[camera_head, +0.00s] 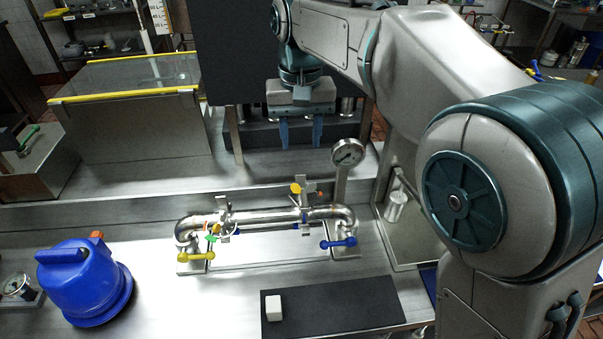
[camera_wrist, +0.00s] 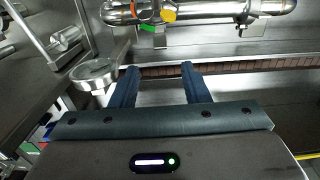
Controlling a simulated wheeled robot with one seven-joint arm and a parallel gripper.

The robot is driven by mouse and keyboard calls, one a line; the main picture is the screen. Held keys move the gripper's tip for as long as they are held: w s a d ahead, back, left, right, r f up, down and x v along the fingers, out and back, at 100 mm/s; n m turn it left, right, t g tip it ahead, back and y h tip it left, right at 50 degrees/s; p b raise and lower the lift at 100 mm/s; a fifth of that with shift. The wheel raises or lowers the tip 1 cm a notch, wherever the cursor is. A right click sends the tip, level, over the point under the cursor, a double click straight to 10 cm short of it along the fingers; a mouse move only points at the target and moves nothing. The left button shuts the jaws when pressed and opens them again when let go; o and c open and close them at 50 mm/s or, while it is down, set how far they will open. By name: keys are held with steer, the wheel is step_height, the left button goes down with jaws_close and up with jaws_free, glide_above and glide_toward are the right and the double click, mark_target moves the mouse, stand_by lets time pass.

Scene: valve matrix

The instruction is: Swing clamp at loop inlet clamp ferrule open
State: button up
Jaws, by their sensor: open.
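A shiny metal pipe loop (camera_head: 265,216) lies across the bench. It carries a clamp on its left part (camera_head: 224,216), with small orange and green pieces beside it, and a clamp with a yellow-orange knob (camera_head: 296,189) right of its middle. I cannot tell which clamp sits at the loop inlet, nor the exact state of either. In the wrist view, the pipe (camera_wrist: 210,10) runs along the top edge, with an orange knob (camera_wrist: 168,13) and a second clamp (camera_wrist: 247,14). My gripper (camera_head: 300,134) is open and empty, apart from and behind the loop.
A yellow-handled valve (camera_head: 196,256) and a blue-handled valve (camera_head: 338,242) stand at the loop's ends. A pressure gauge (camera_head: 348,153) rises right of my gripper. A blue jug (camera_head: 83,285) is at left. A white block (camera_head: 274,308) lies on a dark mat (camera_head: 345,306) in front.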

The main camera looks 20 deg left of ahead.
mark_target(301, 177)
step_height(301, 177, down, 10)
steer(key=shift+r, duration=0.1)
steer(key=shift+c, duration=0.3)
steer(key=shift+w, duration=0.1)
jaws_close()
